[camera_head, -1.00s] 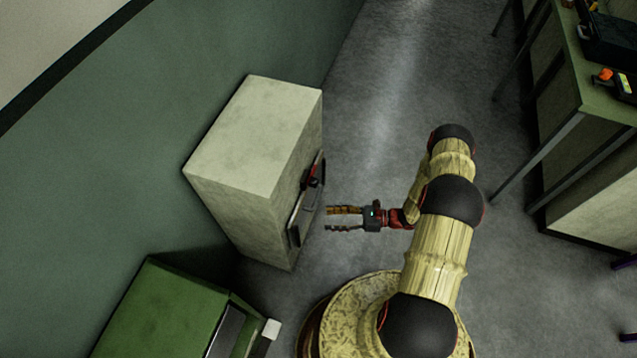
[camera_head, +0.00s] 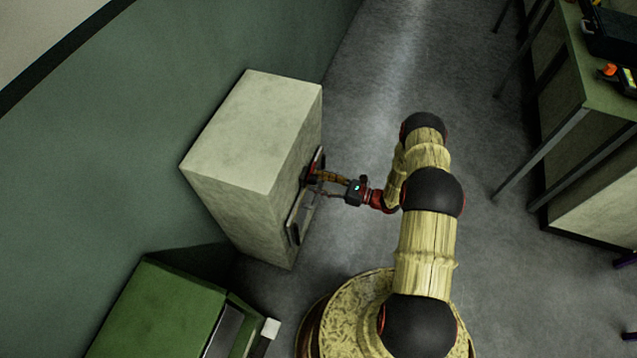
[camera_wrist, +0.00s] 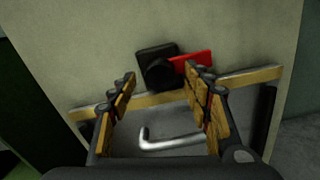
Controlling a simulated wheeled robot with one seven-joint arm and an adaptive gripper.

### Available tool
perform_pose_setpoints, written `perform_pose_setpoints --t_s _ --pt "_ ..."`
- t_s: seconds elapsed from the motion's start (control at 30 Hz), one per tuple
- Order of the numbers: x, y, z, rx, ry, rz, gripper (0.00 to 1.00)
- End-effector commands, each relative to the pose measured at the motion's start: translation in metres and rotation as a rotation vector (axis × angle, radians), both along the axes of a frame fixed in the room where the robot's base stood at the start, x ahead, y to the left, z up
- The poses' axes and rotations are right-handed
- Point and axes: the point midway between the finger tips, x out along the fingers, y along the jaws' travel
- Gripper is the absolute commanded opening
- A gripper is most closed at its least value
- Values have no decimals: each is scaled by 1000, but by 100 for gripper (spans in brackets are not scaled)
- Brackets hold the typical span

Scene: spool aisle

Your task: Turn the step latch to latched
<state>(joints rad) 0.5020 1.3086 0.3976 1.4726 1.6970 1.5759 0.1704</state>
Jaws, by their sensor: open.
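The step latch (camera_wrist: 159,72) shows in the wrist view as a black round hub on a dark plate, with a red lever (camera_wrist: 193,64) pointing right and tilted slightly up. It is mounted on the front of a pale cabinet (camera_head: 262,130). My gripper (camera_wrist: 165,82) is open, its two fingers pointing at the cabinet front. The hub lies between the fingertips in that view, and the right fingertip overlaps the lever's outer part. In the head view my gripper (camera_head: 313,184) is at the cabinet front, covering most of the latch. I cannot tell whether a finger touches the lever.
Below the latch, a wooden strip (camera_wrist: 155,99) crosses the front above a grey panel with a metal handle (camera_wrist: 172,141). A green cabinet (camera_head: 160,310) stands at lower left and a table (camera_head: 585,85) at right. The floor between is clear.

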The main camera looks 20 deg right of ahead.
Motion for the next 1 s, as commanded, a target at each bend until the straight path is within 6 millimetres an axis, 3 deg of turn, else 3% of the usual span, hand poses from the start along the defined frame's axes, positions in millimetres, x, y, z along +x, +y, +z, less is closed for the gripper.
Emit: perform_pose_setpoints --t_s 0.33,1.0 --pt "2 3 0 0 0 0 48" --pt "2 3 0 0 0 0 10"
